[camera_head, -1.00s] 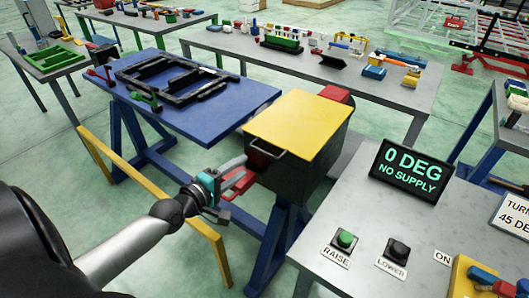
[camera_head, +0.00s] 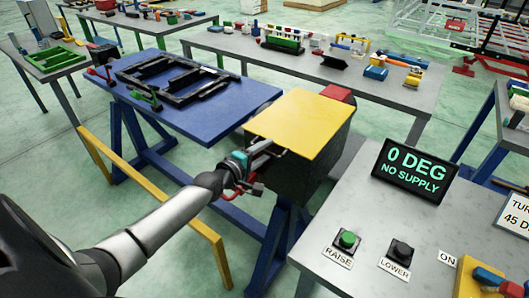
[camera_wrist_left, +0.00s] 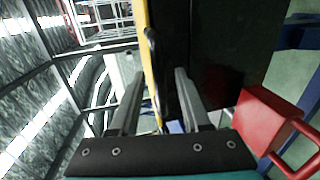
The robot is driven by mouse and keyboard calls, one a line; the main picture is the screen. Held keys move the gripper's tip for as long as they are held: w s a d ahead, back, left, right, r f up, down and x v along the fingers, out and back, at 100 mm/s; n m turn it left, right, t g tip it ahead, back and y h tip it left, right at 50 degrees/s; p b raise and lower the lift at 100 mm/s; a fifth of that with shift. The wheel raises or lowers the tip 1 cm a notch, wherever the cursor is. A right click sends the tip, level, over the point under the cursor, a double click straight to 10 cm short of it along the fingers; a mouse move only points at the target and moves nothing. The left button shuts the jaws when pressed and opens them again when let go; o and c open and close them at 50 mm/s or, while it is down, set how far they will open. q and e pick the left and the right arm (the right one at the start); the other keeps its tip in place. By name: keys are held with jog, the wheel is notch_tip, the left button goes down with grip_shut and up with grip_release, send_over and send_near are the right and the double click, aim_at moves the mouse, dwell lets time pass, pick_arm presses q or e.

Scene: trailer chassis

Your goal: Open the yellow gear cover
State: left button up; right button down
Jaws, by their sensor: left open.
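The yellow gear cover (camera_head: 305,118) lies flat and closed on top of a dark box (camera_head: 310,176). My left gripper (camera_head: 272,150) is open at the cover's near left edge, where it hides most of the handle. In the left wrist view, the two grey fingers (camera_wrist_left: 158,92) stand apart. The yellow edge of the cover (camera_wrist_left: 152,85) runs between them, and a dark bar, seemingly the handle (camera_wrist_left: 151,42), shows just ahead. I cannot tell if a finger touches it. My right gripper is not in view.
A blue table (camera_head: 190,100) with a black frame stands behind left. A grey console (camera_head: 385,215) at the right carries RAISE and LOWER buttons and a display reading "0 DEG NO SUPPLY". A red block with a handle (camera_wrist_left: 265,125) sits beside the gripper. A yellow rail (camera_head: 150,193) runs below the arm.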

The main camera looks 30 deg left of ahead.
pick_arm(q)
jog(key=shift+c, duration=0.3)
grip_shut()
dwell(1.2)
